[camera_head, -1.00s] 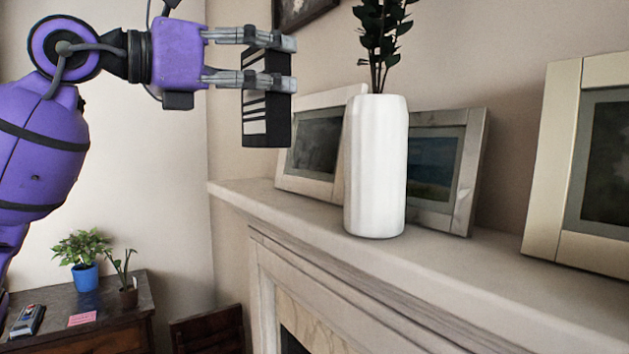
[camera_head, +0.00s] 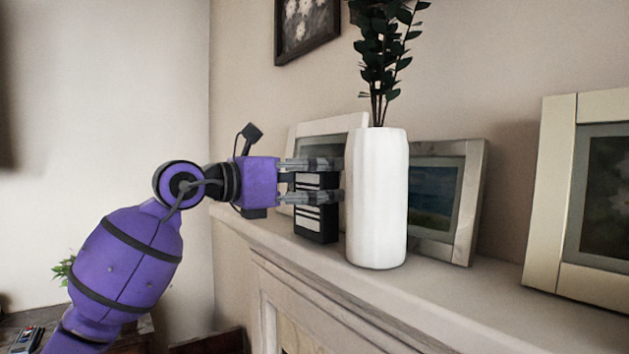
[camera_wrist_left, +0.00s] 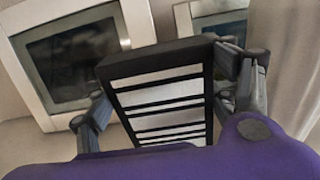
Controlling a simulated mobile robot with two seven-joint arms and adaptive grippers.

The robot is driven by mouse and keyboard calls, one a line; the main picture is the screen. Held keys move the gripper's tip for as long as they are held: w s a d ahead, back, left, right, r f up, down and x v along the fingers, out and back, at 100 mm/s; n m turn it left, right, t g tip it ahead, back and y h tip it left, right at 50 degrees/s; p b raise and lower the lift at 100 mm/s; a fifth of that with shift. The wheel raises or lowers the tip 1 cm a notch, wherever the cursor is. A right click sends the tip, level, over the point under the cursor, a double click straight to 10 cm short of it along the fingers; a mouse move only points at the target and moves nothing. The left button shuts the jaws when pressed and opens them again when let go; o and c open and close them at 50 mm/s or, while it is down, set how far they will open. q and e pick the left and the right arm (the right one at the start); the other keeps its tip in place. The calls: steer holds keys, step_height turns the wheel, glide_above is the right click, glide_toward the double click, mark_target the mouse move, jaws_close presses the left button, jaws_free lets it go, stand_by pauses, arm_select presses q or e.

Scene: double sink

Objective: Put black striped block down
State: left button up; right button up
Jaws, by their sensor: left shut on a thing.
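The black striped block (camera_head: 316,222), black with white stripes, is upright at the mantel (camera_head: 450,285), just left of the white vase (camera_head: 376,200). Its lower end appears at the mantel surface; I cannot tell for sure whether it touches. My left gripper (camera_head: 312,181) is shut on the block's upper part, with its fingers pointing right, close to the vase. In the left wrist view the block (camera_wrist_left: 160,100) sits between the two fingers. My right gripper is not in view.
The vase holds a dark leafy plant (camera_head: 385,55). Picture frames lean on the wall: one (camera_head: 330,126) behind the block, one (camera_head: 472,200) behind the vase and a large one (camera_head: 550,200) at right. The mantel's front strip is clear.

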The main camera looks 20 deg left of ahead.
arm_select(q)
steer(key=shift+a+f, duration=0.1)
steer(key=shift+f, duration=0.2)
steer(key=o, duration=1.4)
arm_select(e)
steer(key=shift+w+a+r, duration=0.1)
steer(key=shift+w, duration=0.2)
arm_select(q)
steer(key=shift+r, duration=0.25)
steer(key=shift+b+v, duration=1.2)
steer(key=shift+v, duration=4.85)
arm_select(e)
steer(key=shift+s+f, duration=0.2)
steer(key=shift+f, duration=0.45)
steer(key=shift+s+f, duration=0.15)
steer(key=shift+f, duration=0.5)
